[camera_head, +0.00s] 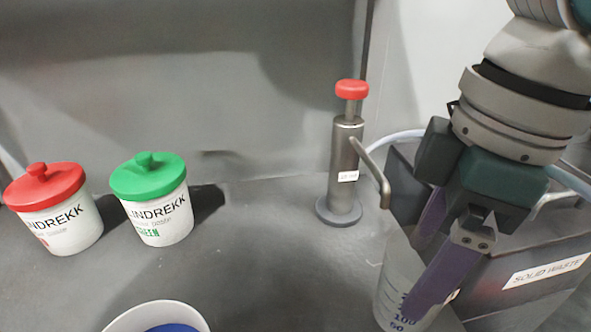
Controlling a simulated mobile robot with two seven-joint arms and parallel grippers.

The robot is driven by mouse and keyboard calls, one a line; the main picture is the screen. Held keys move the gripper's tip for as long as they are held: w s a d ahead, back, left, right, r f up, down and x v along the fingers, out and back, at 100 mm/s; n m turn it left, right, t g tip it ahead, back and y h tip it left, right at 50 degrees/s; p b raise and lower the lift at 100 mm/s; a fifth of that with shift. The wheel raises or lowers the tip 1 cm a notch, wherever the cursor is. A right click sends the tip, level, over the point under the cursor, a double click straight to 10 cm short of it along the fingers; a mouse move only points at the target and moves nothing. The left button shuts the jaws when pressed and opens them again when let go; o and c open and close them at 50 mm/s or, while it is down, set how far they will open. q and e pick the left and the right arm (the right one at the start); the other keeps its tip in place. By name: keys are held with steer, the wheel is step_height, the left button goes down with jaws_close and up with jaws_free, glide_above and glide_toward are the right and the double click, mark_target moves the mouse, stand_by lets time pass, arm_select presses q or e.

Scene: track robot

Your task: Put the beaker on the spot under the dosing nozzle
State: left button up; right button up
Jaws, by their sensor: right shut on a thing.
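The clear beaker (388,292) with dark blue graduation marks is at the lower right, its bottom cut off by the frame edge. My right gripper (425,262) is shut on the beaker, with its purple fingers at the rim and side wall. The dosing nozzle (384,190) is a bent grey spout on a metal dispenser (342,170) with a red knob. The beaker is below and slightly right of the nozzle tip in the picture; I cannot tell whether it rests on the surface. The spot under the nozzle is not clearly visible. My left gripper is not in view.
A box labelled solid waste (540,272) stands right behind the gripper. A red-lidded jar (60,228) and a green-lidded jar (160,215) stand at left. A white container with blue contents (120,322) is at the bottom edge. The grey surface (265,240) between is clear.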

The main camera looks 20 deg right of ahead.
mark_target(386, 210)
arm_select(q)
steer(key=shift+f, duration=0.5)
arm_select(e)
steer(key=f, duration=0.3)
steer(key=shift+w+f, duration=0.3)
steer(key=w, duration=0.2)
steer(key=shift+w+d+r, duration=0.15)
steer(key=shift+w+d, duration=0.25)
arm_select(q)
steer(key=shift+b, duration=0.3)
arm_select(e)
steer(key=shift+w+d, duration=0.1)
steer(key=shift+w, duration=0.5)
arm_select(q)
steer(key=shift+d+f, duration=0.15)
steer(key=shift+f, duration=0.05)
arm_select(e)
steer(key=w, duration=0.1)
steer(key=w+d, duration=0.1)
steer(key=w, duration=0.1)
steer(key=shift+w, duration=0.3)
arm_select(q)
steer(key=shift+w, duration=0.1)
arm_select(e)
steer(key=shift+s+f, duration=0.1)
steer(key=shift+f, duration=0.45)
steer(key=o, duration=1.6)
steer(key=shift+s+f, duration=0.1)
steer(key=shift+f, duration=0.05)
